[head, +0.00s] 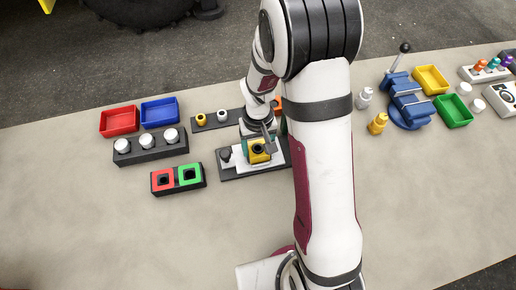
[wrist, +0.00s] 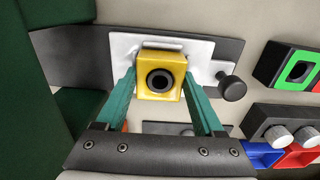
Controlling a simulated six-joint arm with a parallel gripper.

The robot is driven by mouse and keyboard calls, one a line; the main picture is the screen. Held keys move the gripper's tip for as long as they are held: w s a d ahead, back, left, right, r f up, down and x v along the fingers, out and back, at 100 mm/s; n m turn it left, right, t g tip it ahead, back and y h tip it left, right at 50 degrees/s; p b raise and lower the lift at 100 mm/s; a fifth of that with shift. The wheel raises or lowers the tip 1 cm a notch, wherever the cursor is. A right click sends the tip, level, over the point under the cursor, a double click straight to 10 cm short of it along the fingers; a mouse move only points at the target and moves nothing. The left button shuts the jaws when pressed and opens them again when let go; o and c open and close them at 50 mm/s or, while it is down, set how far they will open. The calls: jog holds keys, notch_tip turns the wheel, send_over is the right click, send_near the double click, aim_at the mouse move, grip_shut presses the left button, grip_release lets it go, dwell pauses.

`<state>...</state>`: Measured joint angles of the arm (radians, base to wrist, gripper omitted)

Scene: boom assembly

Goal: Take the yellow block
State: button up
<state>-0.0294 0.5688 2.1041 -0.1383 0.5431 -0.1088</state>
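The yellow block (wrist: 161,75) has a dark round hole in its face. It sits at a white plate fixture (wrist: 201,52) on a dark base plate. In the head view the yellow block (head: 259,152) shows under my wrist, partly covered by it. My gripper (wrist: 160,72) has two teal fingers, one at each side of the block. The fingertips lie right at the block's side edges. I cannot tell whether they press on it or stand slightly apart. In the head view my gripper is largely hidden by my arm.
A black knob (wrist: 232,85) stands beside the block. Left of the fixture are a red-and-green socket block (head: 178,178), a holder with white knobs (head: 151,145), and red (head: 120,121) and blue (head: 160,112) trays. A blue vise (head: 407,102) stands right of my arm. The front table is clear.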

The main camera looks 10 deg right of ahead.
jog(key=c, duration=0.4)
jog(key=shift+o, duration=0.2)
jog(key=shift+r, duration=1.85)
jog(key=shift+w, duration=0.1)
